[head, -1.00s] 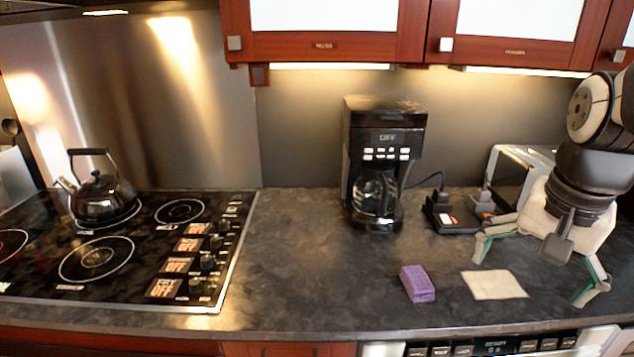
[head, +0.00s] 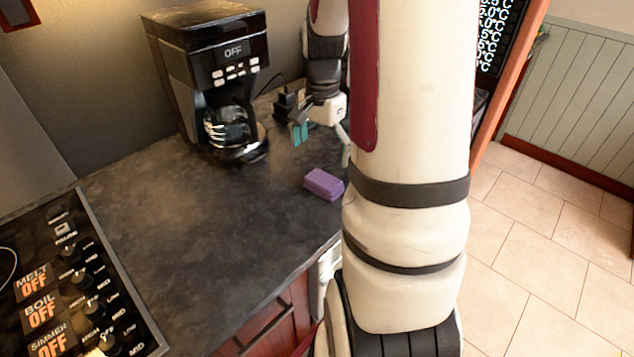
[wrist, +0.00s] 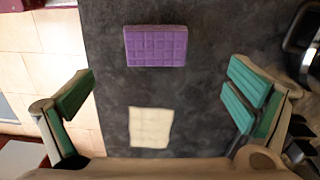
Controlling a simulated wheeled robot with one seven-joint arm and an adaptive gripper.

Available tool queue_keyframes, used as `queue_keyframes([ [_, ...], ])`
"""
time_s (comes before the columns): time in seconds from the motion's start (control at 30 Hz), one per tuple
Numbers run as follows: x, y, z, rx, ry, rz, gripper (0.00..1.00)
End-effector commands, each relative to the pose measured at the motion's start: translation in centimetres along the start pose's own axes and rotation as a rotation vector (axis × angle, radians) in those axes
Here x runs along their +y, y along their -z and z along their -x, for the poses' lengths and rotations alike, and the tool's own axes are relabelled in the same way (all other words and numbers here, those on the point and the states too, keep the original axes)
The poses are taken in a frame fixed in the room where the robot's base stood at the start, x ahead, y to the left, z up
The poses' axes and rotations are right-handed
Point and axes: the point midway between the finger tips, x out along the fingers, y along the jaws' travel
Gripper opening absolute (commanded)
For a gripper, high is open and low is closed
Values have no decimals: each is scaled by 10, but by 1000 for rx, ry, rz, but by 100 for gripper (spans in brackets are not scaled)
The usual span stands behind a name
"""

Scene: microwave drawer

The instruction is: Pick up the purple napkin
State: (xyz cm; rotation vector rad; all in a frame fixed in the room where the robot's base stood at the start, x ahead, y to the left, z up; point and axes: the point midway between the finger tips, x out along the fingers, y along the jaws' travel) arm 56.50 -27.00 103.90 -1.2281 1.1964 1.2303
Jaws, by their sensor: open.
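The purple napkin (head: 323,183) lies on the dark counter as a thick, folded block. It shows in front of the coffee maker, near the counter's front edge. In the wrist view the purple napkin (wrist: 156,46) is at the upper middle, beyond the line between my fingertips. My gripper (head: 322,145) is open and empty above the counter, behind the napkin in the head view. My arm hides part of it there. In the wrist view my gripper (wrist: 161,88) has its green-padded fingers spread wide. The napkin is not between them and is apart from both.
A flat cream cloth (wrist: 151,127) lies on the counter between my fingers in the wrist view; my arm hides it in the head view. The coffee maker (head: 222,85) stands at the back. The cooktop (head: 80,285) is at the left. Counter left of the napkin is clear.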

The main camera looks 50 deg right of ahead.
Motion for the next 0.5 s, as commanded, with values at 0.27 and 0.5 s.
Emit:
queue_keyframes([
  [0.27,0,0,-34,0,0,1,98],
  [0.5,6,-1,-56,-4,-3,1,98],
])
